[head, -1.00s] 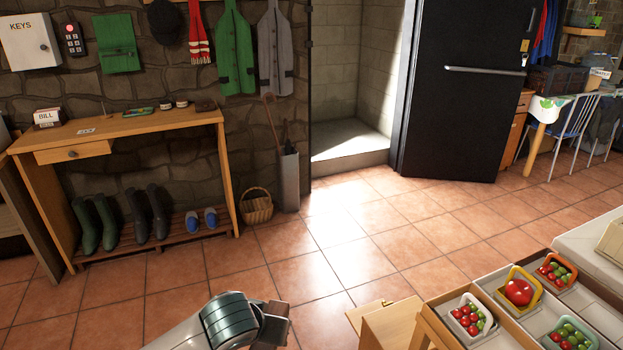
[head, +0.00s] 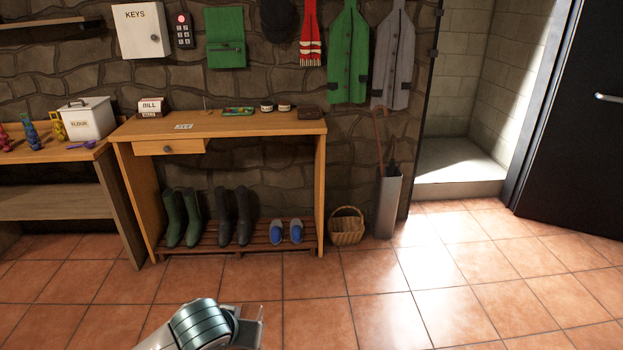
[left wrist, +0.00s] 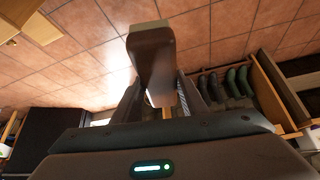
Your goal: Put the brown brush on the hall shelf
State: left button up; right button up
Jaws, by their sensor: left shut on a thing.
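In the head view my left gripper (head: 250,328) is at the bottom edge, low over the floor and in front of the furniture, and the held thing is hard to see there. The hall shelf (head: 222,123) is a light wooden stand with a drawer against the stone wall, ahead and apart from the gripper. My right gripper is not in view.
On the shelf top are a BILL box (head: 151,107), a small card, a green tray (head: 238,111), two small jars and a brown wallet-like thing (head: 311,112). Boots and blue slippers (head: 286,231) stand on the rack below. A basket (head: 346,226) and umbrella stand (head: 386,205) are right. Floor in front is clear.

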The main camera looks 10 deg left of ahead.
aim_at(270, 123)
jog(key=i+u, duration=0.2)
jog(key=i, duration=0.4)
jog(key=i+l+u, duration=0.2)
jog(key=i, duration=0.4)
jog(key=i+l, duration=0.1)
jog(key=i, duration=0.55)
jog(key=i+l, duration=0.1)
jog(key=i, duration=0.55)
jog(key=i+l, duration=0.15)
jog(key=i, duration=0.5)
